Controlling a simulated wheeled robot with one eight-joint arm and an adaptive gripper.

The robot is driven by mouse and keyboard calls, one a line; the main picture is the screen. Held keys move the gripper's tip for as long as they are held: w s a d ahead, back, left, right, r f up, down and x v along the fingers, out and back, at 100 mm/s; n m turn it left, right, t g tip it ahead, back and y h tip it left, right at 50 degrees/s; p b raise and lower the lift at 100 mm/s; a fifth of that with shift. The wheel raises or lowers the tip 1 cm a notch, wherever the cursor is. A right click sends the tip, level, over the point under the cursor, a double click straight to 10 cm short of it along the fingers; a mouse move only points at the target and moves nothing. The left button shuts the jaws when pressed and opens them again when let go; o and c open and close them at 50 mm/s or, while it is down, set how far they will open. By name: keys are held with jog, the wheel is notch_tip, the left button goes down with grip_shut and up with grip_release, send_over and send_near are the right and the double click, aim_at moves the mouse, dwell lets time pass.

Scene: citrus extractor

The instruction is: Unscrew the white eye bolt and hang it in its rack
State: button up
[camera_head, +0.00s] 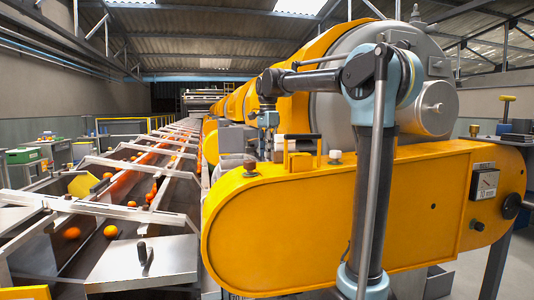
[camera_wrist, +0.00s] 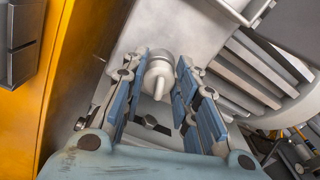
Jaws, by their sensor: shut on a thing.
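My gripper (camera_wrist: 163,70) points away from the camera in the wrist view, with its blue-padded fingers on both sides of a pale, rounded bolt-like piece (camera_wrist: 158,80). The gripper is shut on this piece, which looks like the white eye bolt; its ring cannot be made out. A pale metal surface lies right behind it, and I cannot tell whether the thread is still in it. In the head view my gripper (camera_head: 264,145) hangs down behind the yellow housing (camera_head: 350,215), and the bolt is hidden there. I cannot clearly pick out the rack.
A white-topped knob (camera_head: 335,157) and a dark red knob (camera_head: 250,167) stand on the housing's top edge, with a yellow handle-like block (camera_head: 300,161) between them. The large grey drum (camera_head: 420,60) is behind my arm. A conveyor with oranges (camera_head: 110,231) runs at left.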

jog(key=shift+n, duration=0.9)
jog(key=shift+n, duration=0.8)
jog(key=shift+n, duration=0.9)
jog(key=shift+n, duration=0.9)
